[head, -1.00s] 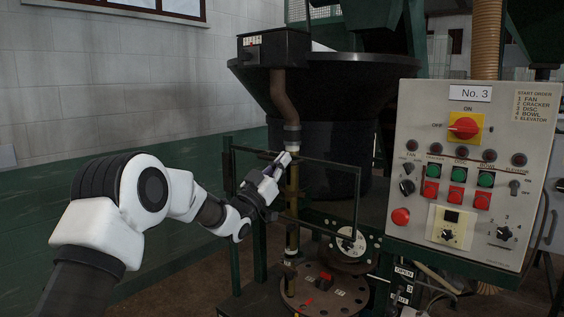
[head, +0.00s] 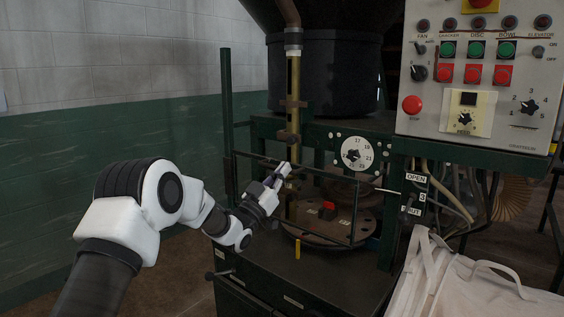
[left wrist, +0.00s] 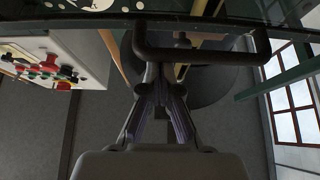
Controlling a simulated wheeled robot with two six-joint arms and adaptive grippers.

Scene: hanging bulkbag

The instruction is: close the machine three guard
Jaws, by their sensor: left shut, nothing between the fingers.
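The guard (head: 354,212) is a dark framed panel at the front of the machine, low, with its right post in front of the round disc plate (head: 300,228). Its upper bar slants below the white dial (head: 357,153). My left gripper (head: 285,170) is at the guard's upper bar. In the left wrist view a black loop handle (left wrist: 215,57) crosses at the tips of my left gripper (left wrist: 160,78). The fingers are shut with nothing between them. I cannot tell whether they touch the handle. My right gripper is in neither view.
A control panel (head: 480,125) hangs at the right. A brass pipe (head: 293,100) comes down behind the guard. OPEN (head: 416,178) and SHUT labels mark a lever at the right. A pale bulk bag (head: 460,285) lies at lower right. The left wall side is free.

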